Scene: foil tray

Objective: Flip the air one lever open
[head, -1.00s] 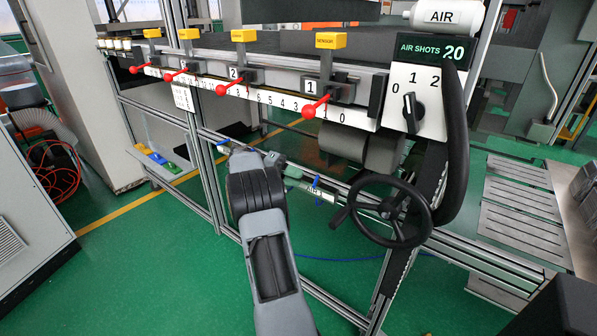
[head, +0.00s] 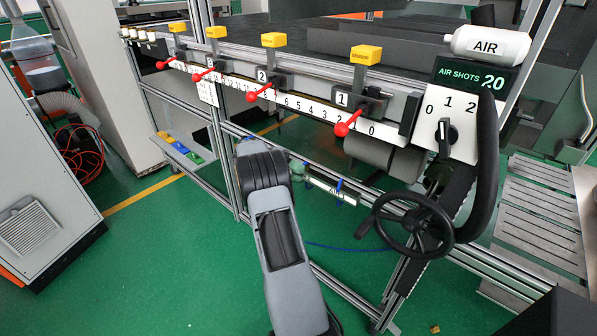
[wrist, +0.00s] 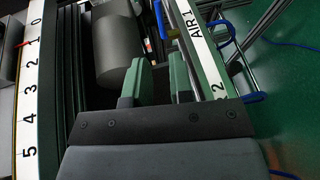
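A white plate marked AIR 1 (wrist: 190,22) runs along a rail at the top of the wrist view. A blue handle (wrist: 222,27) stands out right of the plate, and another blue handle (wrist: 250,97) is lower, near a figure 2. A blue part (wrist: 160,17) also shows left of the plate. In the head view a small blue lever (head: 338,186) is at the plate on the lower rail. My gripper (wrist: 158,82) is open, with a gap between its two green fingers and nothing seen in it. The fingers are beside the plate, apart from the blue handles.
A numbered white scale (head: 300,105) with red pointers and yellow blocks runs above the rail. A black handwheel (head: 413,224), a dial panel (head: 450,115) and a white AIR cylinder (head: 487,44) are at the right. A grey roller (wrist: 118,48) lies left of my fingers. Green floor is open below.

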